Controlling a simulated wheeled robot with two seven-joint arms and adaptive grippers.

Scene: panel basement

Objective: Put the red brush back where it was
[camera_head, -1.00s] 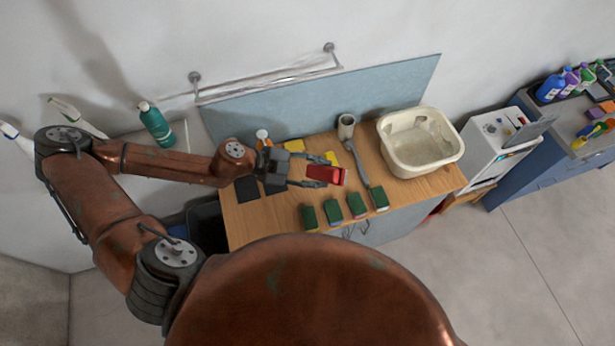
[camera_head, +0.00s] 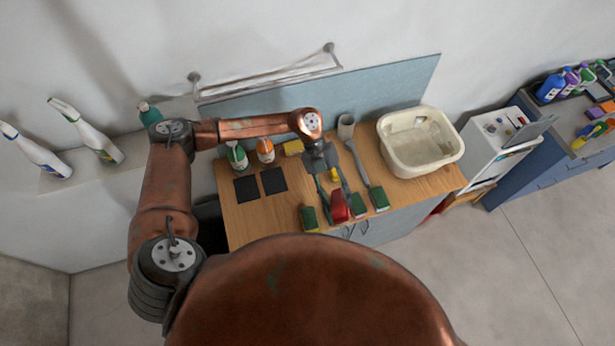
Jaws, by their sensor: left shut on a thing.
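The red brush (camera_head: 340,206) is held by my left gripper (camera_head: 331,183) over the front part of the wooden counter (camera_head: 235,219). The gripper points toward the counter's front edge. The brush covers the place between two green sponges, and I cannot tell whether it touches the counter. One green sponge (camera_head: 309,218) lies just left of the brush; others (camera_head: 358,204) and (camera_head: 378,198) lie to its right. My right gripper is not in view.
A cream basin (camera_head: 421,142) stands at the counter's right. A grey cup (camera_head: 346,126) and a long grey-handled tool (camera_head: 359,163) are behind the brush. Two black pads (camera_head: 259,184), a green bottle (camera_head: 236,155) and an orange bottle (camera_head: 265,150) are at left.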

